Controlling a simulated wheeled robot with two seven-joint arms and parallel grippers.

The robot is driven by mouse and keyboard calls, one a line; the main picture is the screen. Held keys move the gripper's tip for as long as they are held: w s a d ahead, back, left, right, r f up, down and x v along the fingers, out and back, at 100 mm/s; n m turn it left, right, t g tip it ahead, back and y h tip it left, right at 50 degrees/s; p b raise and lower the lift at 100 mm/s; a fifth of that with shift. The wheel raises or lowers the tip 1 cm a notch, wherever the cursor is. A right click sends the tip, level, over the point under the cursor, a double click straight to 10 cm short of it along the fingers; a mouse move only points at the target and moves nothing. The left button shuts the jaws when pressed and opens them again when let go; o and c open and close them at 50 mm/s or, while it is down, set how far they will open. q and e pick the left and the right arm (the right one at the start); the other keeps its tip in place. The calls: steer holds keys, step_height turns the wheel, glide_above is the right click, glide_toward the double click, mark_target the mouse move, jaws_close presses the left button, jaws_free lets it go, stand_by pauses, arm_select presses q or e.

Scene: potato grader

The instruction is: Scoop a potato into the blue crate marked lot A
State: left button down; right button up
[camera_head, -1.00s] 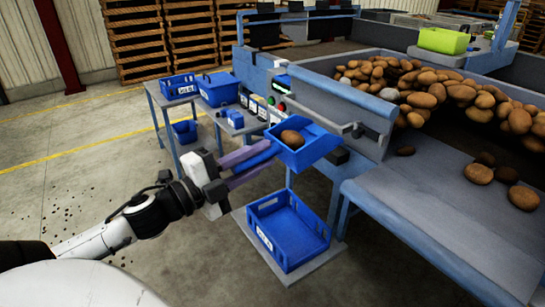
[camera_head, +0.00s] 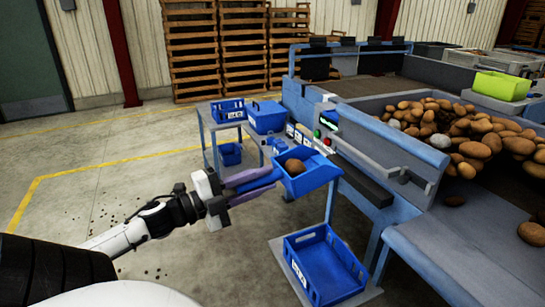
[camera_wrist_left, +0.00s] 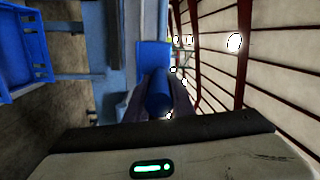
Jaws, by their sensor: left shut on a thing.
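My left gripper (camera_head: 262,182) is shut on the handle of a blue scoop (camera_head: 318,178). One brown potato (camera_head: 292,166) lies in the scoop's pan. The scoop is held level in the air, above and left of a blue crate (camera_head: 320,291) that stands low on a grey platform. This crate has a white label whose text I cannot read. Another labelled blue crate (camera_head: 228,111) stands on a small table at the back left. In the left wrist view the scoop (camera_wrist_left: 154,57) extends ahead from the fingers; the potato cannot be made out. My right gripper is not in view.
The grader's bed (camera_head: 425,172) holds many potatoes (camera_head: 470,130) at the right. Its blue frame and grey rail (camera_head: 375,160) rise close beside the scoop. A blue bin (camera_head: 266,117) shares the small table.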

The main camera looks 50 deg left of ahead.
arm_select(q)
steer(key=shift+s+a+r, duration=0.1)
steer(key=shift+s+a, duration=0.05)
steer(key=shift+a, duration=0.35)
steer(key=shift+s+a, duration=0.15)
steer(key=shift+a, duration=0.35)
